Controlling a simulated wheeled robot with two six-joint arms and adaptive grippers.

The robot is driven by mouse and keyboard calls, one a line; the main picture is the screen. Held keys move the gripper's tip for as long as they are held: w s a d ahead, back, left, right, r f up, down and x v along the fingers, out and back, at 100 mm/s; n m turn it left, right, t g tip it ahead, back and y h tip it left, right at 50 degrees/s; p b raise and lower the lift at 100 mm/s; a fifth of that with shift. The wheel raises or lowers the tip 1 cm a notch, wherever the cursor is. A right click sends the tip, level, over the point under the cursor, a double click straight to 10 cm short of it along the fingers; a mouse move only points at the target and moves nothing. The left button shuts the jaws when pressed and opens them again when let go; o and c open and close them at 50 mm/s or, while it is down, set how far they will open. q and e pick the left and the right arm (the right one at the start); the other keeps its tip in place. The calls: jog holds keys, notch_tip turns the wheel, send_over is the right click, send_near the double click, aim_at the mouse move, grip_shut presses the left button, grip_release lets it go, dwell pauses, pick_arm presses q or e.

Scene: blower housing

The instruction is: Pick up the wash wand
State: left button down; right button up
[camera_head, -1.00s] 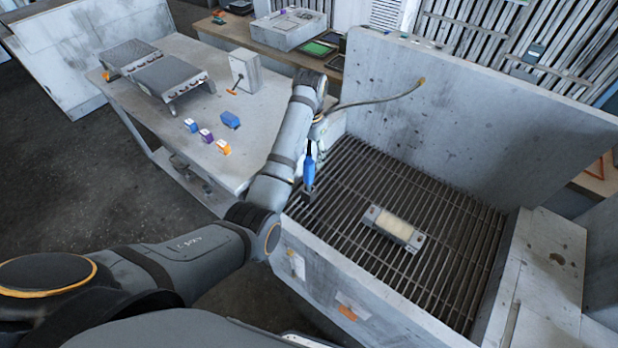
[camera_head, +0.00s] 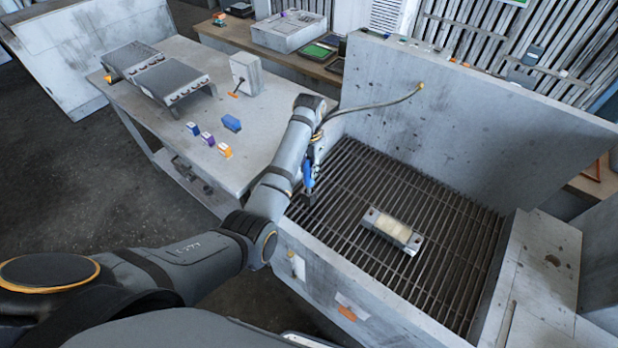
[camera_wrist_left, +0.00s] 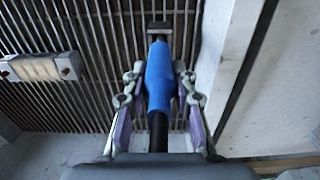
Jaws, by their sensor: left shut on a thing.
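The wash wand (camera_head: 308,176) has a blue grip and a dark nozzle end. It hangs over the left side of the grated wash basin. My left gripper (camera_head: 313,160) is shut on the wand. In the left wrist view the wand's blue body (camera_wrist_left: 160,76) lies between the two fingers of my left gripper (camera_wrist_left: 160,104), with its dark nozzle pointing away over the grate. A thin hose (camera_head: 370,103) runs from the basin's back wall towards the wand. My right gripper is in neither view.
A blower housing part (camera_head: 392,229) lies on the basin's grate (camera_head: 440,222). The basin has a high back wall (camera_head: 460,130) and a front wall. A table (camera_head: 190,110) on the left holds small coloured blocks and grey fixtures.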

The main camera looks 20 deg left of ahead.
aim_at(309, 158)
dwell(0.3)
pick_arm(q)
notch_tip(309, 158, up, 4)
jog(key=shift+w+b, duration=0.1)
jog(key=shift+b, duration=0.65)
notch_tip(309, 158, up, 6)
jog(key=p, duration=0.4)
jog(key=shift+f, duration=0.1)
jog(key=shift+r, duration=0.2)
jog(key=shift+f, duration=0.1)
jog(key=shift+p, duration=0.3)
